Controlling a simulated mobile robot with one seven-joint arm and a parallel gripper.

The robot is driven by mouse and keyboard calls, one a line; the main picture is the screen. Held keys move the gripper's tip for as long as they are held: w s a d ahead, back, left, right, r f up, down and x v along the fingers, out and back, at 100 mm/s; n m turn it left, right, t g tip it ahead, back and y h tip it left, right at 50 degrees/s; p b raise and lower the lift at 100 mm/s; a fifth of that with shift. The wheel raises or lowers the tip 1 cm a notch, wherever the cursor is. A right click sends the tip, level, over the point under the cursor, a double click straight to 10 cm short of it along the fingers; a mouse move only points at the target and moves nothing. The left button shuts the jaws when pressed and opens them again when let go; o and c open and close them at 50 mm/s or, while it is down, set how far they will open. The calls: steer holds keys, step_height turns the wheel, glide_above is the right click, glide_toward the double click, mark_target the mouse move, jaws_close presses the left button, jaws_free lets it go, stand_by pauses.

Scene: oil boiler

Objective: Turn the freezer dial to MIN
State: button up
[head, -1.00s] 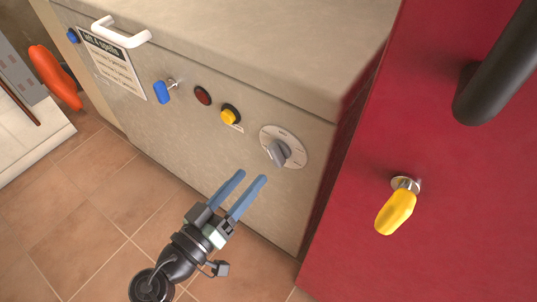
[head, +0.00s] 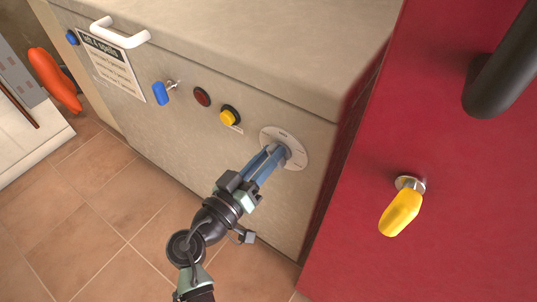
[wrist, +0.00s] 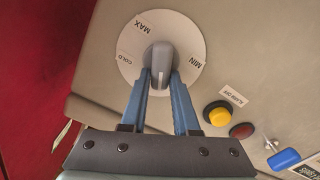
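The freezer dial (head: 297,137) is a round pale plate with a grey knob on the front of the beige freezer (head: 190,140). In the wrist view the dial plate (wrist: 185,30) carries the words MAX, COLD and MIN. Its grey knob (wrist: 161,62) points roughly down toward my gripper, between COLD and MIN. My gripper (head: 274,155) has its two blue fingers at the dial. In the wrist view my gripper (wrist: 161,82) has one finger on each side of the knob's near end, with a gap between them. Whether they touch the knob is unclear.
A yellow button (head: 229,116), a red button (head: 202,97) and a blue key (head: 161,93) sit left of the dial. A red cabinet (head: 430,150) with a yellow-handled key (head: 401,208) and a black handle stands close on the right. The tiled floor in front is clear.

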jaws_close()
steer(key=shift+n, duration=0.4)
steer(key=n, duration=0.2)
steer(key=n+p, duration=0.1)
steer(key=shift+w+a+f+n, duration=0.1)
steer(key=shift+a+f+n, duration=0.1)
steer(key=shift+n, duration=0.2)
steer(key=shift+f+n+p, duration=0.3)
steer(key=shift+n+p, duration=0.7)
steer(key=shift+n, duration=1.3)
steer(key=shift+f+n+p, duration=0.25)
steer(key=shift+n+p, duration=0.8)
steer(key=shift+n, duration=1.25)
steer(key=shift+f+n+p, duration=0.3)
steer(key=shift+n+p, duration=0.7)
steer(key=shift+n, duration=1.3)
